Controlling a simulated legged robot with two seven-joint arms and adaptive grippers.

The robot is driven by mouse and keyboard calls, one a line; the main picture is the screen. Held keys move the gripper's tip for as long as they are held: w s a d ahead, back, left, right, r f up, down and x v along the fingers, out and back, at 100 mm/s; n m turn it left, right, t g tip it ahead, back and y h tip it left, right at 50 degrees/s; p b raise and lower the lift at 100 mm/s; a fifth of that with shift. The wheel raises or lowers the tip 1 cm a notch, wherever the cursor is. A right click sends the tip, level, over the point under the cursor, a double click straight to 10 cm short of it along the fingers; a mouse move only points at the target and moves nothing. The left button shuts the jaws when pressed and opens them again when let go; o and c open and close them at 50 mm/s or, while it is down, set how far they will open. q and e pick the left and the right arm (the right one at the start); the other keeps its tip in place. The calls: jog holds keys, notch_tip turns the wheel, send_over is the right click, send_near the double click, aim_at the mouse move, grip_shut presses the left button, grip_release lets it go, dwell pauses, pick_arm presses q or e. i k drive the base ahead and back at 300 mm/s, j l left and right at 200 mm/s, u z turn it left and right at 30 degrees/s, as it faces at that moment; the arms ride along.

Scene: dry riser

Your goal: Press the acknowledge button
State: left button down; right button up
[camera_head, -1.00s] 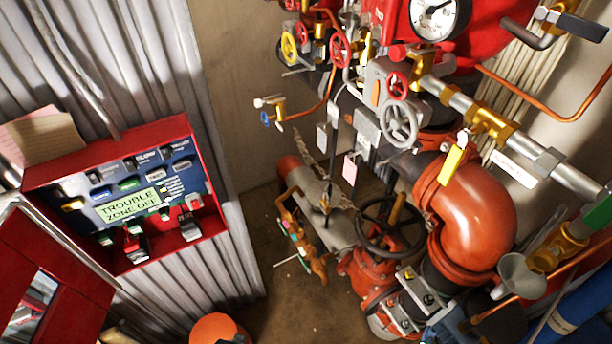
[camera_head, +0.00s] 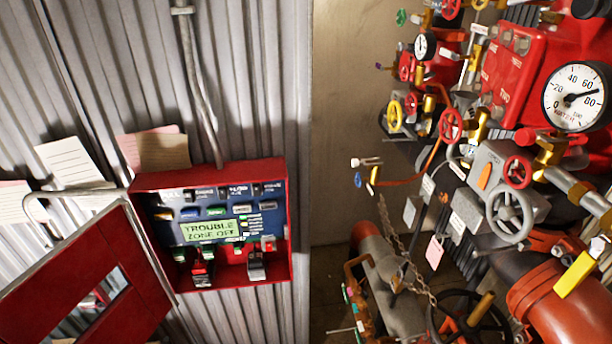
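The red alarm panel box (camera_head: 138,185) is on the corrugated wall left of the middle, with its front open. Its green display (camera_head: 211,230) reads "TROUBLE ZONE OFF". A row of small buttons sits above the display: a yellowish one (camera_head: 163,215), a blue one (camera_head: 190,213), a green one (camera_head: 216,211) and a grey one (camera_head: 242,209). Their labels are too small to read, so I cannot tell which is the acknowledge button. Neither of my grippers is in view.
The panel's red door (camera_head: 95,285) swings open to the lower left. Paper notes (camera_head: 157,151) hang above it. A conduit (camera_head: 195,75) runs down to the box. Red pipework with valves and a large gauge (camera_head: 575,97) crowds the right side.

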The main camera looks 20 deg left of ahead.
aim_at(163, 215)
jog(key=u, duration=1.3)
